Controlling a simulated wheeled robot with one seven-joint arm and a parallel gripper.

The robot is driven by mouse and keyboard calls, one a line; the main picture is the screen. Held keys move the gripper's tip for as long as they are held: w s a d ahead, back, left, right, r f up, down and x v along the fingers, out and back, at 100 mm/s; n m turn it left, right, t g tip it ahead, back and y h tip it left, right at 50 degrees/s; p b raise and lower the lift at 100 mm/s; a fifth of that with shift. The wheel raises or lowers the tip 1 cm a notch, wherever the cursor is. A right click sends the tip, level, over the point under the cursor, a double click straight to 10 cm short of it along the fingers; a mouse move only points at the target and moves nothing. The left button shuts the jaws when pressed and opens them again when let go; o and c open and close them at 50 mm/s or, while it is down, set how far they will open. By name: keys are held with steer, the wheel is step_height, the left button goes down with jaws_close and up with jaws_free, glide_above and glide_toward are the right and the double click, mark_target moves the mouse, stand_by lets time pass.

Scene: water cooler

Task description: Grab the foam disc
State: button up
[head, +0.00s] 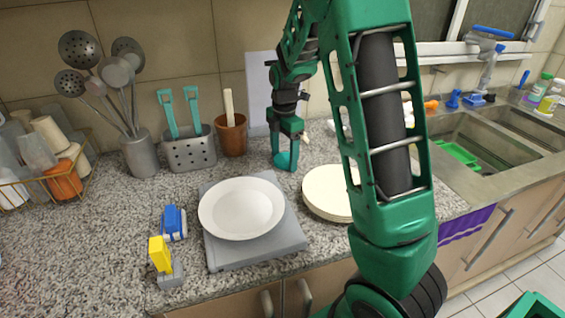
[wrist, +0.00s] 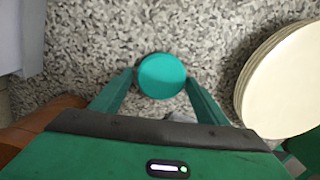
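The teal foam disc (wrist: 161,76) lies flat on the speckled counter in the wrist view, between the tips of my gripper (wrist: 160,80). One finger is on its left and one on its right, very close to its edges; I cannot tell if they touch it. In the head view my gripper (head: 286,150) points down at the back of the counter, with the disc (head: 286,161) low between its fingers. The fingers are apart, and no firm grip or lift of the disc shows.
A cream stack of round plates (head: 328,192) stands close on the right. A white plate (head: 241,208) sits on a grey block (head: 262,254) in front. A brown pot (head: 231,136) and a metal utensil holder (head: 190,152) stand left. The sink (head: 475,143) is far right.

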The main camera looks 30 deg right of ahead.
steer(key=c, duration=0.7)
steer(key=shift+r, duration=0.2)
